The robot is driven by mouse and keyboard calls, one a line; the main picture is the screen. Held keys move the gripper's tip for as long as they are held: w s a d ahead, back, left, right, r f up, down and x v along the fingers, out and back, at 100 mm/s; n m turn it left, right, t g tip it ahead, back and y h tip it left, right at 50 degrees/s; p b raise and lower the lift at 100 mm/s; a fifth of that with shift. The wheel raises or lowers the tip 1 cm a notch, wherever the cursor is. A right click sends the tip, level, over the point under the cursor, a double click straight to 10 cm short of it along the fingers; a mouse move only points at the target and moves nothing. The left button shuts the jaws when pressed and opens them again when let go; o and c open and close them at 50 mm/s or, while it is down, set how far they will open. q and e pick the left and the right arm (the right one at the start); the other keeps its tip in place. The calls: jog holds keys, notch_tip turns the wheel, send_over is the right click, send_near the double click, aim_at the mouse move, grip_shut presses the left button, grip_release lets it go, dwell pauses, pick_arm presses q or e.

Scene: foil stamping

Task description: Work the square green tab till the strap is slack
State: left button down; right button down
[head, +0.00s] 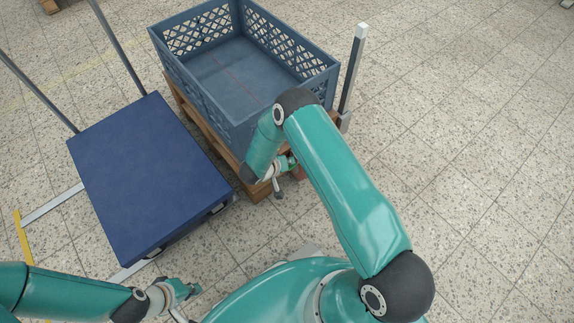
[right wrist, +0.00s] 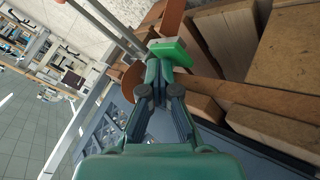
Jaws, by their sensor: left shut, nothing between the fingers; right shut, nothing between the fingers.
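The square green tab (right wrist: 170,50) shows in the right wrist view, just beyond my right gripper's fingertips. A brown-orange strap (right wrist: 173,17) runs up from beside the tab; I cannot tell how taut it is. My right gripper (right wrist: 158,73) is shut and empty, its tips at or very near the tab's lower edge; contact cannot be told. In the head view my right gripper (head: 290,164) is low by the pallet's near corner, partly behind my arm. My left gripper (head: 187,290) is shut and empty above the floor at the lower left.
A blue-grey crate (head: 187,82) stands on a wooden pallet (head: 197,122). An upright metal post (head: 352,70) stands at the pallet's right corner. A dark blue box-like cart (head: 145,175) stands left of the pallet. The tiled floor on the right is clear.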

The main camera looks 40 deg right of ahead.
jog(key=shift+r+p, duration=0.9)
jog(key=shift+r, duration=0.1)
notch_tip(320, 180, up, 5)
jog(key=p, duration=0.4)
dwell(0.6)
